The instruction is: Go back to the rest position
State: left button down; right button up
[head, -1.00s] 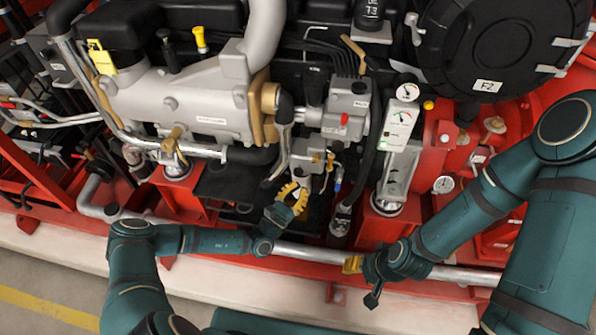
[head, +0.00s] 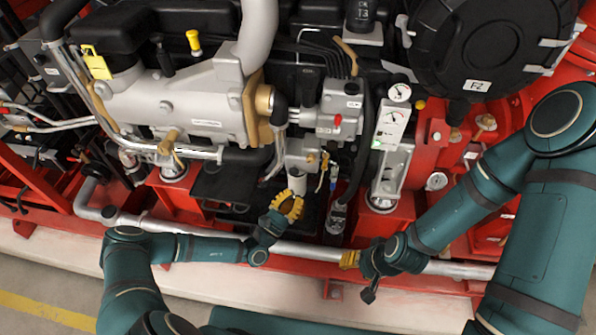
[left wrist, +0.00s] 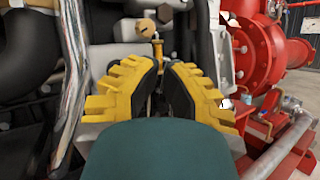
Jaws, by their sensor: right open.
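My left gripper (head: 292,203) has yellow ribbed fingers and is in front of the engine's lower middle, below a small grey valve block (head: 303,152). In the left wrist view its two fingers (left wrist: 165,68) lean close together at the tips, and I cannot tell whether they touch. Nothing clear shows between them. A brass fitting (left wrist: 150,28) is beyond the tips. My right gripper (head: 350,259) is open in front of the silver pipe, low in the middle; its fingers are mostly hidden from the head.
The engine block (head: 180,105) fills the back. A gauge panel (head: 392,122) stands right of centre. A red frame rail (head: 190,248) and a silver pipe (head: 310,250) run along the front. Red pump casing (left wrist: 255,60) is on the right in the wrist view. Floor (head: 50,275) is free at the front left.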

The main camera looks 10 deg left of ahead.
dwell(0.3)
pick_arm(q)
jog(key=s+d+m+g+h, duration=0.7)
jog(key=s+d+m+g, duration=0.5)
jog(key=g, duration=0.5)
jog(key=s+a+f+m+g+y, duration=0.45)
jog(key=s+a+m+y, duration=0.35)
jog(key=s+m+y, duration=0.25)
jog(key=w+a+r+m+t+y, duration=0.3)
jog(key=w+a+r+t, duration=0.1)
jog(key=w+r, duration=0.1)
jog(key=shift+w+a+r+y, duration=0.15)
jog(key=shift+w+a+y, duration=0.15)
jog(key=shift+y, duration=0.05)
pick_arm(e)
jog(key=shift+w+d+t, duration=0.15)
jog(key=shift+w+t, duration=0.15)
jog(key=shift+w, duration=0.5)
pick_arm(q)
jog(key=shift+m, duration=0.25)
